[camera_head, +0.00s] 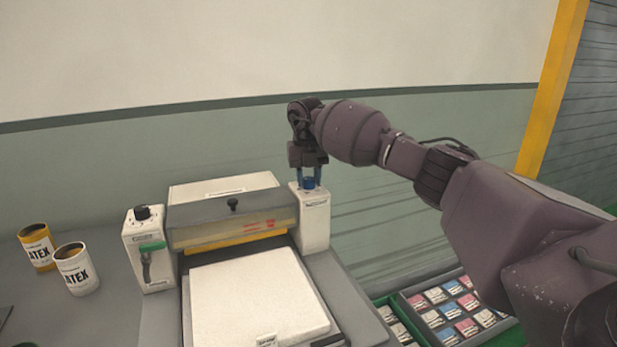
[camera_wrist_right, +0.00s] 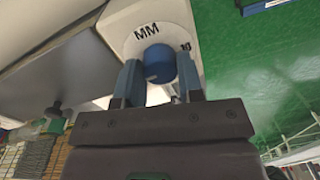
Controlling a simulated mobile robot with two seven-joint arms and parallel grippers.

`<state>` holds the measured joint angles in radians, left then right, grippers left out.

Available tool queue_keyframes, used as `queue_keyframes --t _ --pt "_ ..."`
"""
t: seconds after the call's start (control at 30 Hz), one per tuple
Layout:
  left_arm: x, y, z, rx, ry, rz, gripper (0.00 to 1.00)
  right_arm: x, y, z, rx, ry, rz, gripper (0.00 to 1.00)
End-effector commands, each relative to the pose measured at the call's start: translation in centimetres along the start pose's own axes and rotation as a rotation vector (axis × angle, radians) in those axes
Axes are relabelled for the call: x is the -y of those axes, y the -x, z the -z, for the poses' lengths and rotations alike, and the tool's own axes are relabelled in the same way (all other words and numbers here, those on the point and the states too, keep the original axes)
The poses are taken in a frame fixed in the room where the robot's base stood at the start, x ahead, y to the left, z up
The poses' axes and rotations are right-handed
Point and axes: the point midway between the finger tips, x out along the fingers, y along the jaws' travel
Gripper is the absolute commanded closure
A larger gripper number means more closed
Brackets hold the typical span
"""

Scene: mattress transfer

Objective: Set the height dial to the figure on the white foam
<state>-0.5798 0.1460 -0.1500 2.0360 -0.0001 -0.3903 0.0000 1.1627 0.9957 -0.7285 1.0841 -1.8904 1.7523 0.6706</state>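The height dial is a blue knob (camera_head: 308,183) on top of a white post (camera_head: 314,220) at the right side of the machine. In the right wrist view the blue knob (camera_wrist_right: 160,63) stands on a white face marked "MM", with another mark partly hidden at its right. My right gripper (camera_head: 308,174) points down over the post. Its two fingers (camera_wrist_right: 160,82) lie on either side of the knob, which fills the gap between them. The white foam (camera_head: 252,293) lies flat on the machine's bed. A small label (camera_head: 266,340) sits at its front edge, too small to read. My left gripper is out of view.
Two "LATEX" cans, yellow (camera_head: 37,250) and white (camera_head: 77,272), stand further left. A tray of coloured samples (camera_head: 450,309) lies at lower right.

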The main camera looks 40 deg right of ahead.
Motion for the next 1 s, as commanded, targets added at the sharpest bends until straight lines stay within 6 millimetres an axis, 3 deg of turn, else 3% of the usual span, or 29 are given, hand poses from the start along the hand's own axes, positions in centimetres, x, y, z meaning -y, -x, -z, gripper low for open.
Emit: queue_keyframes --t 0.1,0.47,1.0 --pt "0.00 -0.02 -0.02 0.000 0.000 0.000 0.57 0.02 0.02 -0.01 0.000 0.000 0.000 0.89" --pt "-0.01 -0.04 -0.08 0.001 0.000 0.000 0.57 0.08 0.06 -0.01 0.003 0.072 0.002 0.89" --pt "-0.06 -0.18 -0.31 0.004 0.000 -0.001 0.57 0.12 0.03 0.00 0.023 0.526 0.003 0.89"
